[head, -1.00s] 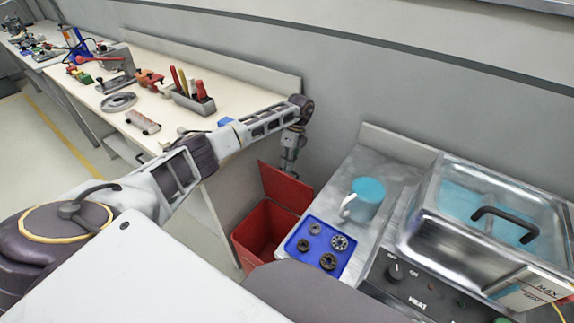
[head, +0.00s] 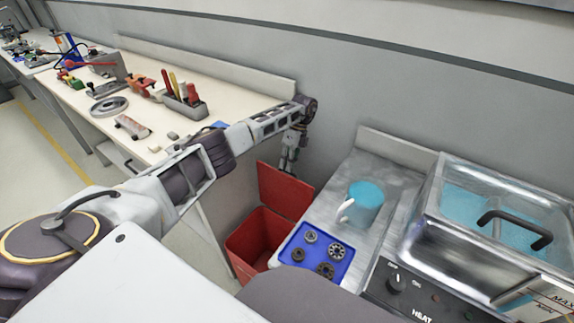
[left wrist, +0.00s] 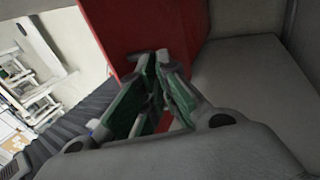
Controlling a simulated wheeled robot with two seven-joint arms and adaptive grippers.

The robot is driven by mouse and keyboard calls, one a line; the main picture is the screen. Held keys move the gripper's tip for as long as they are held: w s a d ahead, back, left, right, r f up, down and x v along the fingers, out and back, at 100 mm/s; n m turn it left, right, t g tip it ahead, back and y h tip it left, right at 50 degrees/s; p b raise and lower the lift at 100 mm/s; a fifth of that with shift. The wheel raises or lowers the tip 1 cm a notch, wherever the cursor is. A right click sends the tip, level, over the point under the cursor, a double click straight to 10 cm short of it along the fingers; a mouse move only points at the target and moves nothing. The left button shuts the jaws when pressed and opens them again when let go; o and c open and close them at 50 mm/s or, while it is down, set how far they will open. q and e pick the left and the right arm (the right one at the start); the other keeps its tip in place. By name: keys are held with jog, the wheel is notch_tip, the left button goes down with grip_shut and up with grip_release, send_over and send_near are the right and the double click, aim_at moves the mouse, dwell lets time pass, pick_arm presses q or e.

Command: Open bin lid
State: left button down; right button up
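The red bin (head: 236,247) stands on the floor between the two tables. Its red lid (head: 284,190) is up, standing steeply at the bin's back edge, and the bin's mouth is open. My left gripper (head: 286,168) points down just at the lid's top edge in the head view. In the left wrist view the left gripper's fingertips (left wrist: 155,58) are together, in front of a red panel (left wrist: 175,25) that looks like the lid. I see nothing held between them; whether they touch the lid I cannot tell. My right gripper is not in view.
A blue tray (head: 340,270) with several dark round parts and a light-blue mug (head: 365,203) sit on the metal bench right of the bin. A water bath (head: 440,235) stands further right. A long workbench (head: 215,88) with tools is at left.

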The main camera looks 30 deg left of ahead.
pick_arm(q)
jog(key=shift+s+d+f, duration=0.15)
jog(key=shift+s+f, duration=0.1)
jog(key=shift+f, duration=0.3)
jog(key=shift+s+d+f, duration=0.1)
jog(key=shift+s+f, duration=0.1)
jog(key=shift+f, duration=0.35)
jog(key=c, duration=1.5)
grip_release()
jog(key=shift+o, duration=0.7)
jog(key=shift+w, duration=0.1)
jog(key=shift+r, duration=0.1)
jog(key=shift+c, duration=0.4)
jog(key=shift+w+r, duration=0.15)
jog(key=shift+c, duration=0.4)
jog(key=v, duration=1.2)
jog(key=shift+a, duration=0.25)
jog(key=shift+w+r, duration=0.1)
jog(key=shift+r, duration=0.05)
jog(key=shift+r, duration=0.1)
